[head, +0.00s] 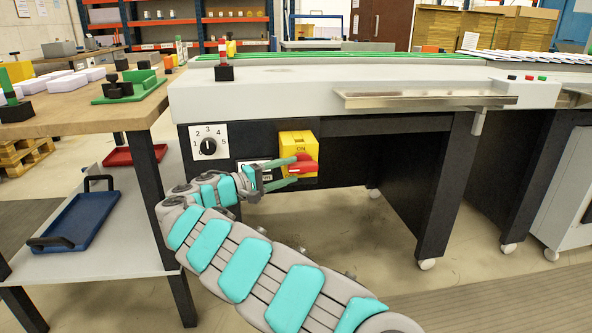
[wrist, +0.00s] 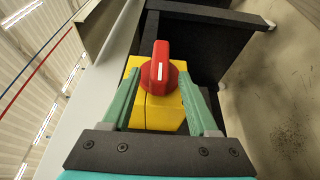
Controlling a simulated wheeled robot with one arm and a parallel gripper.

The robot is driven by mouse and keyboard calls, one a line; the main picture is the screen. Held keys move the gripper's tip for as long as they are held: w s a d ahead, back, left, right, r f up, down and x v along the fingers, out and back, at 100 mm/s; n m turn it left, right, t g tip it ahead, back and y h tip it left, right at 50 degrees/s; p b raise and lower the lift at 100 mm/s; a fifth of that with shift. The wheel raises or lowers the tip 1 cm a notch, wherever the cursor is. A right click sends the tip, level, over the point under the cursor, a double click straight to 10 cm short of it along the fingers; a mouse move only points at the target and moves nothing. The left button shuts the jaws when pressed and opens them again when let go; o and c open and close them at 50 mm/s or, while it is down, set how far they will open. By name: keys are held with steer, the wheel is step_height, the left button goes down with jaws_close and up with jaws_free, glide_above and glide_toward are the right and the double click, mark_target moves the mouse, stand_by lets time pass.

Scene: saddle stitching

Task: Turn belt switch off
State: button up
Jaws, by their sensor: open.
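The belt switch is a yellow box (head: 297,141) with a red rotary handle (head: 301,165) on the dark front panel of the machine. The label "ON" shows on the box in the head view. In the wrist view the red handle (wrist: 160,70) sits in front of the yellow box (wrist: 158,112), with a pale line along its raised grip. My gripper (head: 290,171) is open, its two green fingers on either side of the red handle. In the wrist view my gripper (wrist: 162,92) straddles the switch; whether the fingers touch the handle I cannot tell.
A numbered dial (head: 208,147) is on the panel left of the switch. A wooden workbench (head: 80,118) stands at the left, with a blue tray (head: 75,222) on its lower shelf. A metal ledge (head: 420,100) juts out above right. Below the machine is open floor.

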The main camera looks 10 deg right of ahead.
steer(key=v, duration=0.4)
steer(key=shift+a, duration=0.1)
